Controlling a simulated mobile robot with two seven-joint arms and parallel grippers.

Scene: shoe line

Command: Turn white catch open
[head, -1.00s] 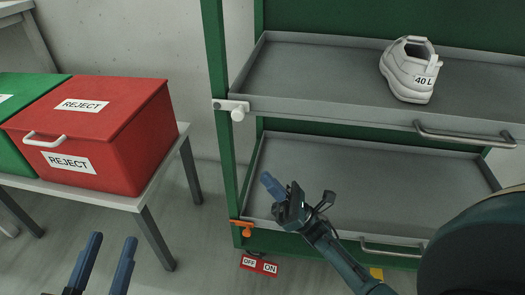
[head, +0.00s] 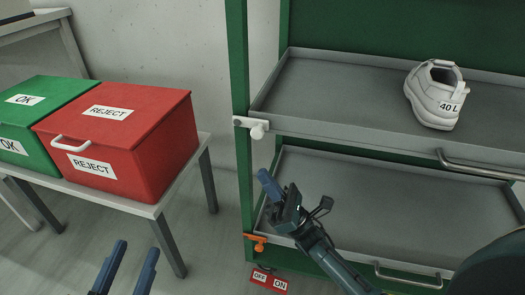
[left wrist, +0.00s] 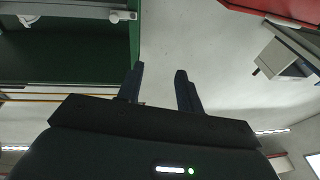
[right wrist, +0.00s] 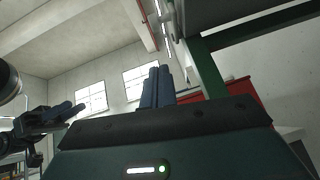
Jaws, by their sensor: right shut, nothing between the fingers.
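The white catch (head: 252,126) sits on the green post at the left front of the upper tray. Its bar lies level and its knob is at the right end, across the tray's front corner. It also shows in the left wrist view (left wrist: 122,16). My right gripper (head: 268,183) is shut and empty, below the catch and in front of the lower tray. Its fingers point up and left, apart from the catch. My left gripper (head: 134,262) is open and empty at the bottom left, over the floor; its two fingers stand apart in the left wrist view (left wrist: 160,85).
An orange catch (head: 256,241) is on the post at the lower tray (head: 390,215). A white shoe marked 40 L (head: 437,95) stands on the upper tray (head: 350,80). Red REJECT (head: 150,145) and green OK (head: 30,125) boxes stand on a table. An OFF/ON floor switch (head: 269,280) lies below.

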